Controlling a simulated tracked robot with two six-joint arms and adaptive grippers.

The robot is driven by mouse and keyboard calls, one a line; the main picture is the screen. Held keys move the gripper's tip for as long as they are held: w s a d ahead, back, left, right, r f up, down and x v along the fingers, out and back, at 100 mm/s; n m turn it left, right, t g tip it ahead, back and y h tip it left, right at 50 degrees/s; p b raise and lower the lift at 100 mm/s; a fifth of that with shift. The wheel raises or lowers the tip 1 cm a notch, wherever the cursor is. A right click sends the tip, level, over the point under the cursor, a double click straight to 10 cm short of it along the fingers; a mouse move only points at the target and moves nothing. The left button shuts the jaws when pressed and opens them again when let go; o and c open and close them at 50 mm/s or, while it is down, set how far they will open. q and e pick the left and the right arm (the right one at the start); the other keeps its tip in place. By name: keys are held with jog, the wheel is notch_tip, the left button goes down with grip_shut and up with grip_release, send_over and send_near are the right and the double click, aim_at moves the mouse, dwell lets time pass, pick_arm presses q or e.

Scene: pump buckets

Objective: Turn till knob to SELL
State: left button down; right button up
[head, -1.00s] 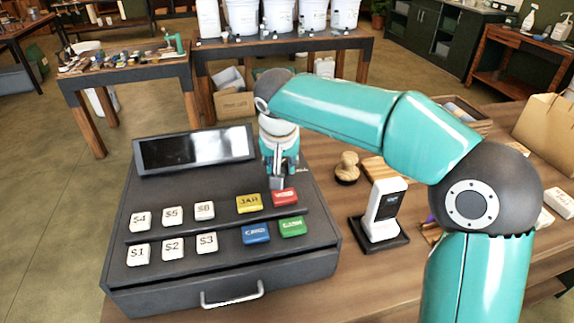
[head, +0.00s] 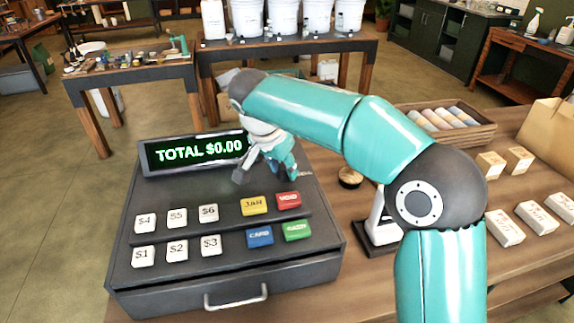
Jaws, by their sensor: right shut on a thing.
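The black till (head: 225,285) stands on the wooden counter. Its display (head: 195,153) is lit and reads "TOTAL $0.00" in green. My right gripper (head: 252,172) is over the upper right of the till, beside the display's right end, tilted with its fingers toward the left. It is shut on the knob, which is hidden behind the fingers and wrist. The knob's markings cannot be read. My left gripper is out of view.
White dollar keys (head: 177,218) and coloured keys such as the red VOID (head: 288,200) lie in front of the gripper. A card reader (head: 378,220) and a round wooden stamp (head: 350,178) stand right of the till. Several small boxes (head: 505,228) are further right.

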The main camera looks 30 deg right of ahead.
jog(key=shift+d, duration=0.25)
jog(key=o, duration=1.2)
jog(key=shift+d, duration=0.1)
jog(key=shift+c, duration=0.2)
jog(key=shift+r, duration=0.1)
jog(key=v, duration=1.1)
jog(key=shift+a+r, duration=0.3)
jog(key=shift+a, duration=0.05)
jog(key=shift+s, duration=0.1)
